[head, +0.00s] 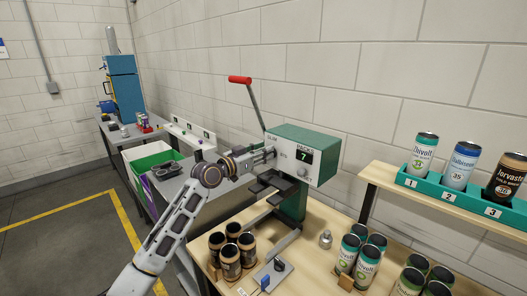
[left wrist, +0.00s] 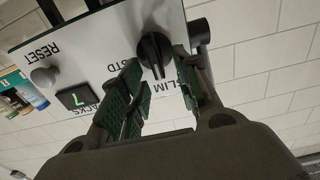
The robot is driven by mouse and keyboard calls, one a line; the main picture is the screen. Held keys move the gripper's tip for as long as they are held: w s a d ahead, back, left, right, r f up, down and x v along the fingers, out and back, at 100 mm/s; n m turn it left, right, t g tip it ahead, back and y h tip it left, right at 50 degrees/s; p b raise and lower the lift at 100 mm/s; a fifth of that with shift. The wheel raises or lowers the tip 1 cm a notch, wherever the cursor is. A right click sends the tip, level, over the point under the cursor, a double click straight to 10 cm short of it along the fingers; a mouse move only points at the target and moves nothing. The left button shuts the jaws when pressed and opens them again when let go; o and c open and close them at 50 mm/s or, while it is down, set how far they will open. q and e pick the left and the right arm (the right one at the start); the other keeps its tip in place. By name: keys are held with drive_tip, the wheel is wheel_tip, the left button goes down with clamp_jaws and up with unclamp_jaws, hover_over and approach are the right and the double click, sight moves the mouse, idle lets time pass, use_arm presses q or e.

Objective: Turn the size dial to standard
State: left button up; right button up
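The can-printing machine (head: 294,144) has a green and white body with a front panel and a lit 7. My left gripper (head: 270,155) is at the left part of that panel and hides the size dial in the head view. In the left wrist view the panel appears upside down. The black size dial (left wrist: 153,50) sits between the STD and SLIM labels, and its exact pointing is unclear. The fingers of my left gripper (left wrist: 160,66) are apart, one on each side of the dial; I cannot tell whether they touch it. My right gripper is not in view.
A red-handled lever (head: 240,80) rises from the machine. Below are dark cans (head: 229,258) on the left and green-white cans (head: 366,262) on the right of the wooden table. A teal rack (head: 452,194) with numbered cans stands at the right. A grey RESET knob (left wrist: 43,77) is on the panel.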

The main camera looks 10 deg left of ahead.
use_arm(q)
drive_tip(key=shift+w+d, duration=0.1)
drive_tip(key=shift+w, duration=0.05)
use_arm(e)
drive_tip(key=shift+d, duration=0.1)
use_arm(q)
clamp_jaws()
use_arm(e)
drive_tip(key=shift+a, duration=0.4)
